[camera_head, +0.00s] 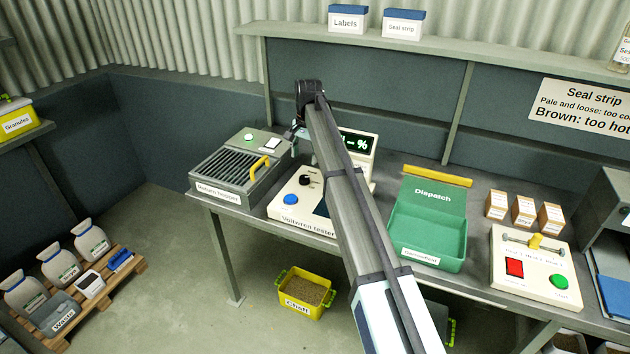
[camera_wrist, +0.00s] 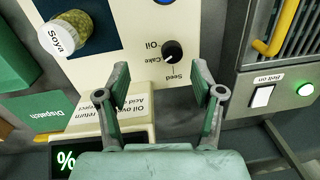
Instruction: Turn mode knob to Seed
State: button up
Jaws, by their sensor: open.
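The mode knob (camera_wrist: 172,52) is a small round black dial on the cream face of the tester (camera_wrist: 200,15), labelled Oil, Cake and Seed. Its pointer setting is too small to read surely. In the head view the knob (camera_head: 306,180) shows on the tester (camera_head: 282,208), left of my forearm. My gripper (camera_wrist: 162,80) is open and empty in the wrist view. Its two fingertips are spread apart, with the knob between and beyond them, and neither finger touches it. In the head view the gripper (camera_head: 298,133) is mostly hidden at the arm's end.
A blue button (camera_head: 291,199) sits near the knob. A jar labelled Soya (camera_wrist: 68,32) stands on the tester's dark pad. The grated return hopper (camera_head: 232,172) is left of the tester, with a yellow handle (camera_head: 260,165). A green Dispatch tray (camera_head: 428,225) is to the right.

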send_near(305, 177)
jog(key=f+p, duration=0.1)
jog(key=f, duration=0.2)
jog(key=f+p, duration=0.1)
jog(key=f, duration=0.2)
jog(key=f+p, duration=0.1)
jog(key=f, duration=0.2)
jog(key=shift+a, duration=0.4)
jog(key=c, duration=1.1)
